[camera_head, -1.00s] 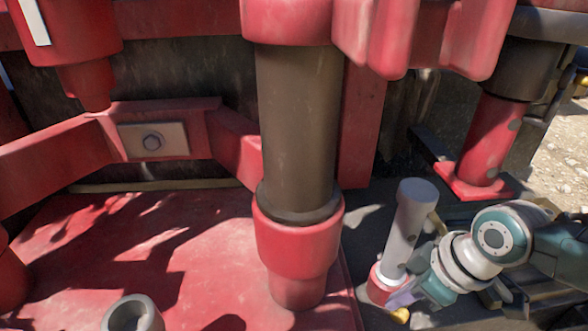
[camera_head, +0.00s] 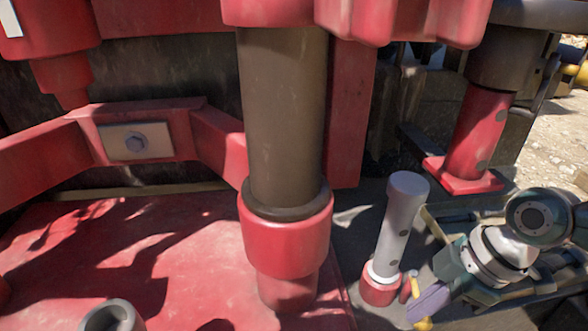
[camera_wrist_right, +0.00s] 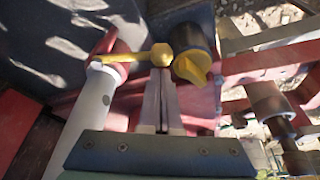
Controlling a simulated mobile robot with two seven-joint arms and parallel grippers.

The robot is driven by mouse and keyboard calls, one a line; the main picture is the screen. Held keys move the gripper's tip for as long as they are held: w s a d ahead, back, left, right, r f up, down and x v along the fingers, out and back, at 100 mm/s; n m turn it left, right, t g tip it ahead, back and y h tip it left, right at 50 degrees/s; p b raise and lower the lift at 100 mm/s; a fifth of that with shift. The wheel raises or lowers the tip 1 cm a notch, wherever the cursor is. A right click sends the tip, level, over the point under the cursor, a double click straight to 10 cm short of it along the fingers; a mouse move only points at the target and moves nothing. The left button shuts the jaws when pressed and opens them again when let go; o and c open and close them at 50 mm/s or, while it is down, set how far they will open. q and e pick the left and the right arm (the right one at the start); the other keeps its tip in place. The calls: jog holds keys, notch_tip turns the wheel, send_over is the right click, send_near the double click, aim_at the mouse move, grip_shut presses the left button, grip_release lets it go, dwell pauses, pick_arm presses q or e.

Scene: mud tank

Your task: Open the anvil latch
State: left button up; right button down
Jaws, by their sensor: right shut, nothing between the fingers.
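A yellow lever (camera_wrist_right: 130,57) with a round ball end sits beside the grey post in the right wrist view. A yellow knob (camera_wrist_right: 192,66) on a dark cylinder is just right of the ball end. Yellow parts (camera_head: 409,289) also show beside the post's red base in the head view. I cannot tell which part is the latch. My right gripper (camera_wrist_right: 161,84) is shut and empty, its tips just below the ball end; touching or apart is unclear. In the head view, my right gripper (camera_head: 422,312) is right of the post's base. My left gripper is not visible.
The grey post (camera_head: 401,220) stands in a red base close to my right gripper. A thick brown cylinder (camera_head: 283,120) in a red collar stands left of it. A red deck (camera_head: 130,250) lies at lower left. A red column (camera_head: 478,135) stands behind at right.

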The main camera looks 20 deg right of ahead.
jog(key=shift+r, duration=0.15)
jog(key=p+v, duration=0.2)
jog(key=v, duration=0.7)
jog(key=shift+r+p, duration=0.35)
jog(key=shift+d, duration=0.1)
jog(key=shift+s, duration=0.1)
